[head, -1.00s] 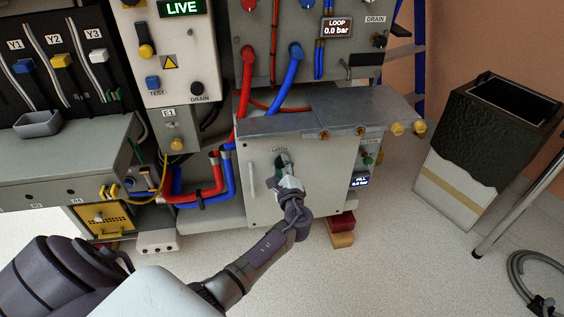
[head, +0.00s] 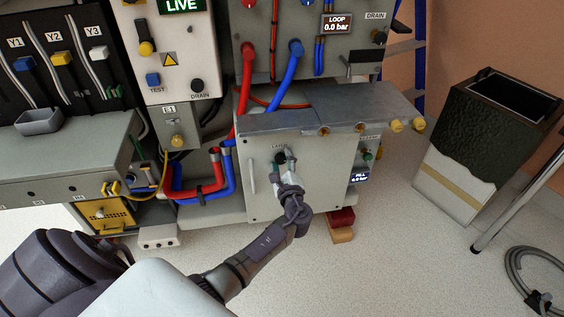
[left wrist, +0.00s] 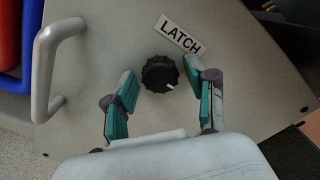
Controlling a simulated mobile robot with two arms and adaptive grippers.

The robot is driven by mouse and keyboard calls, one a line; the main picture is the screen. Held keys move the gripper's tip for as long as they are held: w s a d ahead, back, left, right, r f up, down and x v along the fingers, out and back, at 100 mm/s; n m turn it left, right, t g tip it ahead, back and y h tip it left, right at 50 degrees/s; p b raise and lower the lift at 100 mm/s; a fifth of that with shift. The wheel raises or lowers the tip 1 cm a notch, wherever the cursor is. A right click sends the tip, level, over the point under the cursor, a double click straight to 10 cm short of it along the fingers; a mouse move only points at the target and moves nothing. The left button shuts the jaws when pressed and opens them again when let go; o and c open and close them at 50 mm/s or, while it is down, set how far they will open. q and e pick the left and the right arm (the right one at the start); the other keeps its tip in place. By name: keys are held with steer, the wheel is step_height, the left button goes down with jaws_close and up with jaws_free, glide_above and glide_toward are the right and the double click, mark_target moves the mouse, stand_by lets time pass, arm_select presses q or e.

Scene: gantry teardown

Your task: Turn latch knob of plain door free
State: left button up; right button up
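The plain grey door (head: 315,190) closes the cabinet below the metal shelf in the head view, and it looks shut. Its black latch knob (left wrist: 160,74) shows in the left wrist view, with a white mark at its lower right edge, below the LATCH label (left wrist: 180,34). My left gripper (left wrist: 160,92) is open, its green-padded fingers on either side of the knob, with gaps between pads and knob. In the head view, the left gripper (head: 286,160) is in front of the door and partly hides the knob. My right gripper is not in view.
A door handle (left wrist: 52,68) stands out left of the knob. The metal shelf (head: 330,112) with yellow-capped bolts overhangs the door. Red and blue hoses (head: 205,185) run at left.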

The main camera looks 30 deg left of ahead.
arm_select(q)
steer(key=v, duration=1.2)
steer(key=shift+s, duration=0.1)
stand_by(0.4)
